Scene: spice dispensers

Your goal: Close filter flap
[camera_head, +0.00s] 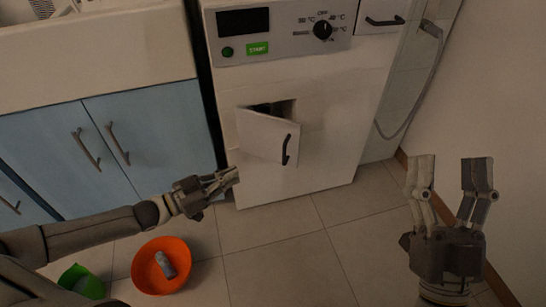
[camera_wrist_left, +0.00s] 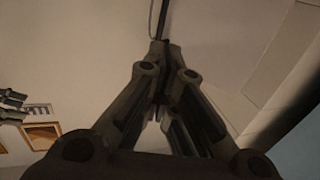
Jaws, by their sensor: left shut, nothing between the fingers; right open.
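The filter flap (camera_head: 262,138) is a small white door with a black handle (camera_head: 286,149), low on the front of a white machine (camera_head: 325,165). It stands ajar, with part of the dark opening (camera_head: 272,107) showing above it. My left gripper (camera_head: 234,175) is shut and empty, below and left of the flap in the picture, and looks apart from it. Its closed fingers also show in the left wrist view (camera_wrist_left: 158,48), near a dark vertical line. My right gripper (camera_head: 450,165) is open and empty, well to the right of the machine.
Blue cabinets (camera_head: 150,135) stand left of the machine. On the tiled floor (camera_head: 270,255) are an orange bowl (camera_head: 148,282) with a grey item (camera_head: 165,264) in it, and a green container (camera_head: 85,284). A grey hose (camera_head: 412,115) hangs at the right. Floor before the machine is clear.

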